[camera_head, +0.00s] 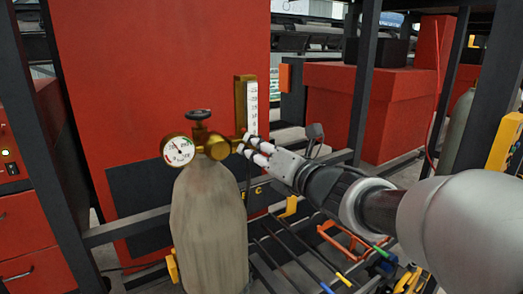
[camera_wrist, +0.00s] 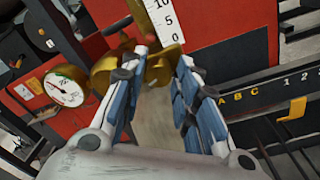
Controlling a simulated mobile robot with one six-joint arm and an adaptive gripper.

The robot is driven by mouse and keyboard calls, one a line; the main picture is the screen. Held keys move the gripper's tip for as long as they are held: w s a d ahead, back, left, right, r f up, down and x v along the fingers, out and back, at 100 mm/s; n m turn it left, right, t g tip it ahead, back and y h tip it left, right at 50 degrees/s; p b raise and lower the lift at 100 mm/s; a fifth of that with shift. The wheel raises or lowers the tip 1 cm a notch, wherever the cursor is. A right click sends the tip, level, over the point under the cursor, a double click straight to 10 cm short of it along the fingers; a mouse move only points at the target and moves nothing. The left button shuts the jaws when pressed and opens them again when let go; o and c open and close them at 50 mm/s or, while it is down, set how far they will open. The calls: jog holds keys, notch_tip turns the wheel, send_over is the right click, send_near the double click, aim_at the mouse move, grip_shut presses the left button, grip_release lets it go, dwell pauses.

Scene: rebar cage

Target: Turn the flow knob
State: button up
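The flow meter (camera_head: 240,103) is an upright brass block with a white numbered scale (camera_wrist: 163,20), mounted on the regulator of a grey gas cylinder (camera_head: 208,225). In the wrist view a rounded brass part (camera_wrist: 158,68), seemingly the flow knob, shows below the scale. In the head view my fingers hide that spot. My gripper (camera_head: 246,144) reaches in from the right at the meter's foot. In the wrist view its two fingers (camera_wrist: 163,62) are apart, with tips on either side of the brass part. I cannot tell whether they touch it.
A round pressure gauge (camera_head: 178,151) and a dark valve handwheel (camera_head: 199,115) sit close left of my gripper. A red panel (camera_head: 160,60) stands behind. A dark frame post (camera_head: 364,80) and a rack of tools (camera_head: 310,260) are to the right and below.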

grip_shut()
